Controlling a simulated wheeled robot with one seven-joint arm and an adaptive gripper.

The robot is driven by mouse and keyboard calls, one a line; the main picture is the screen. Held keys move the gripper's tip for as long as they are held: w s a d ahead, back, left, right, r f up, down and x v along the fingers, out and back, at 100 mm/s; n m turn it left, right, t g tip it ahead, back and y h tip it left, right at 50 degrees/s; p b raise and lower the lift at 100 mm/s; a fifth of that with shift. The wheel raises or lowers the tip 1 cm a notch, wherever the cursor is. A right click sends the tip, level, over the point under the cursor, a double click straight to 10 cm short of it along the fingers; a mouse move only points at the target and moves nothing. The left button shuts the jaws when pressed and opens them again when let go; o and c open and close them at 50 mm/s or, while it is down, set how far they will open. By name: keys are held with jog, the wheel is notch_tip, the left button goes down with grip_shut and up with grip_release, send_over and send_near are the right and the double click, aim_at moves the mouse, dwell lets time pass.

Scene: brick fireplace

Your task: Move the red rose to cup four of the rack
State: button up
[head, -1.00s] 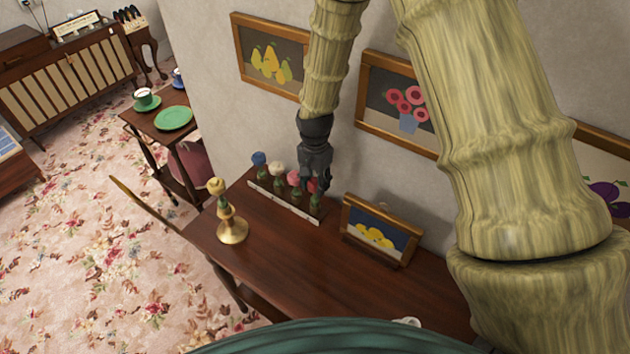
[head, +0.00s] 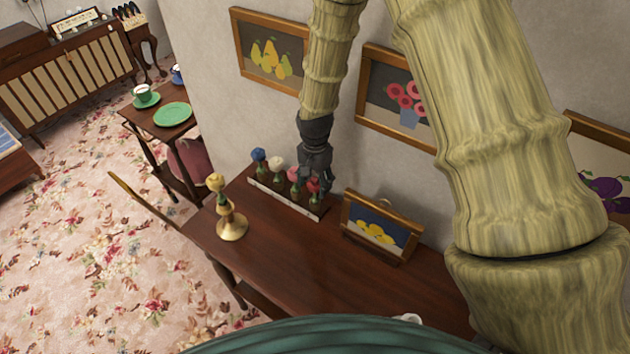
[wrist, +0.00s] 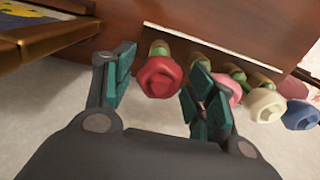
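The red rose (head: 313,186) stands at the right end of the rack (head: 286,199), near the framed lemon picture. In the wrist view the red rose (wrist: 160,77) sits between my fingers, its head facing the camera. My gripper (wrist: 158,92) is open around it, with a gap visible on the left side; the right finger is very near the bloom. In the head view my gripper (head: 318,182) reaches down over that end and partly hides the rose. A pink rose (head: 294,173), a white rose (head: 277,165) and a blue rose (head: 258,155) stand along the rack. The cup numbers are too small to read.
A yellow rose (head: 215,181) stands in a gold holder (head: 232,226) on the table, left of the rack. A framed lemon picture (head: 380,227) stands close right of the rack. The wall is close behind.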

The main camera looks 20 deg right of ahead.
dwell(0.3)
notch_tip(320, 180, up, 12)
dwell(0.7)
jog(key=shift+s+f, duration=0.1)
dwell(0.4)
